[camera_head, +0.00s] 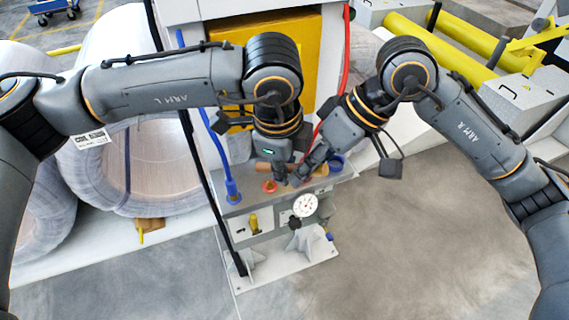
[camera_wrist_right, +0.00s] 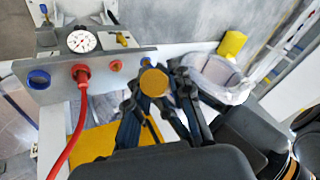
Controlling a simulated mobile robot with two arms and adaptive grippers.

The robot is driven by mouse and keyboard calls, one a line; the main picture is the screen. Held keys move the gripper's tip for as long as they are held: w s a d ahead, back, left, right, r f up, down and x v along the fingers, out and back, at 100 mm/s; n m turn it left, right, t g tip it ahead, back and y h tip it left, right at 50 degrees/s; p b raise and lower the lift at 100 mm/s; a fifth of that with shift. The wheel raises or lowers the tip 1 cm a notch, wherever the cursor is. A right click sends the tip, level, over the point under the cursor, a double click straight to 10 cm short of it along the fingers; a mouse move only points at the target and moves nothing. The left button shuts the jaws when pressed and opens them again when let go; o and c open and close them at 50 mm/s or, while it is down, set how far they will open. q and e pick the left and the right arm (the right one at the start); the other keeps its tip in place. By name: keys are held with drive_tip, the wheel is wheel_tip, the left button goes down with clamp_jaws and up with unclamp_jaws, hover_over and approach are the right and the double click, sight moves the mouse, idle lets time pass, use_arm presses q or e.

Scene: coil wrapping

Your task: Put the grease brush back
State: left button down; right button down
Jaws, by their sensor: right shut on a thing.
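The grease brush shows as a tan handle (camera_head: 308,170) lying nearly level above the machine's grey shelf. In the right wrist view its round orange-brown end (camera_wrist_right: 154,82) faces the camera; its bristles are hidden. My right gripper (camera_head: 297,180) is shut on the brush, and its fingers (camera_wrist_right: 154,98) sit on either side of the handle. My left gripper (camera_head: 279,179) points down close beside it; its fingertips are too small and overlapped to read.
The shelf carries a red fitting (camera_head: 269,185) and a blue hose fitting (camera_head: 232,190). A white dial gauge (camera_head: 305,205) is on the front. A red hose (camera_wrist_right: 77,130) runs close to the right gripper. Wrapped coils (camera_head: 150,170) stand left; open floor (camera_head: 420,250) lies right.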

drive_tip(key=c, duration=1.3)
unclamp_jaws()
drive_tip(key=shift+s+a, duration=0.15)
drive_tip(key=shift+s, duration=0.15)
drive_tip(key=shift+o, duration=1)
drive_tip(key=shift+w, duration=0.1)
